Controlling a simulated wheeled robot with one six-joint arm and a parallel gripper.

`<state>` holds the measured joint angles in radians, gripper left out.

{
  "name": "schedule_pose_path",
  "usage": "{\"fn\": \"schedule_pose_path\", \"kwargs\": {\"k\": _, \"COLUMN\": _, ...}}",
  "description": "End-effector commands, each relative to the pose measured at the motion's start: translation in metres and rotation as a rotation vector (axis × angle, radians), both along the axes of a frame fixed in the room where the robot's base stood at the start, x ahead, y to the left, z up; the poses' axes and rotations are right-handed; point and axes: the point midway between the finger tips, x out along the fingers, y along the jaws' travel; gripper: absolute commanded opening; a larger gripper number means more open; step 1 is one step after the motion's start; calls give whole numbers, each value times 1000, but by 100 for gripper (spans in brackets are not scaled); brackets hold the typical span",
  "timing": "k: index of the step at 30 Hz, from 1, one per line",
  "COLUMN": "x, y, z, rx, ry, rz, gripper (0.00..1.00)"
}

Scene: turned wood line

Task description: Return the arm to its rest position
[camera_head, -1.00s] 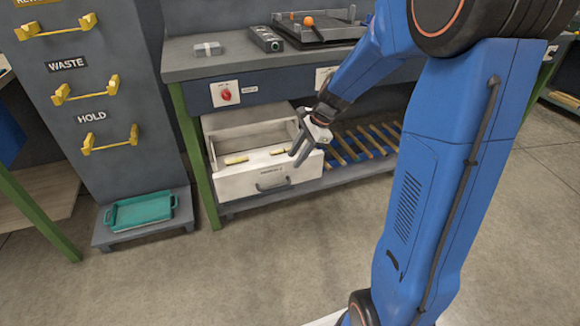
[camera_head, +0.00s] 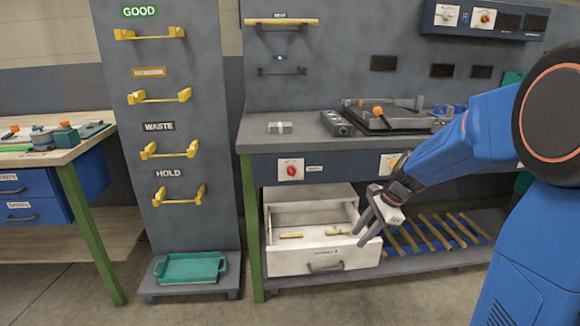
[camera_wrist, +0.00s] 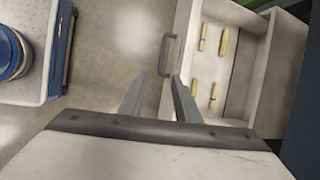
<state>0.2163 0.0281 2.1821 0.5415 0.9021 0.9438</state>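My arm (camera_head: 470,140) is stretched out toward the workbench. My gripper (camera_head: 363,234) hangs at the right front corner of an open white drawer (camera_head: 315,256) under the bench. In the wrist view the two fingers of my gripper (camera_wrist: 158,98) stand apart with nothing between them. The drawer's front and handle (camera_wrist: 168,53) lie just beyond the fingertips. Several short wooden pieces (camera_wrist: 223,42) lie inside the drawer. I cannot tell from these views whether a finger touches the drawer.
A slatted lower shelf (camera_head: 440,235) is right of the drawer. The bench top (camera_head: 262,142) carries a tray (camera_head: 385,120) with an orange ball. A grey panel with yellow brackets (camera_head: 170,148) stands left, above a teal tray (camera_head: 190,268). Another bench (camera_head: 70,152) is at far left.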

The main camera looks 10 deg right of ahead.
Motion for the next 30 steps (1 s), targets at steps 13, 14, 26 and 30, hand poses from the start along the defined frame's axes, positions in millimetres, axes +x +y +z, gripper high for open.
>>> {"fn": "schedule_pose_path", "kwargs": {"k": 13, "x": -102, "y": 22, "z": 54, "rx": -223, "ry": -198, "rz": 457, "gripper": 29}}
{"fn": "schedule_pose_path", "kwargs": {"k": 14, "x": -109, "y": 23, "z": 57, "rx": -240, "ry": -213, "rz": 489, "gripper": 29}}
{"fn": "schedule_pose_path", "kwargs": {"k": 26, "x": -205, "y": 24, "z": 77, "rx": -479, "ry": -364, "rz": 924, "gripper": 29}}
{"fn": "schedule_pose_path", "kwargs": {"k": 30, "x": -237, "y": 21, "z": 79, "rx": -567, "ry": -406, "rz": 1070, "gripper": 29}}
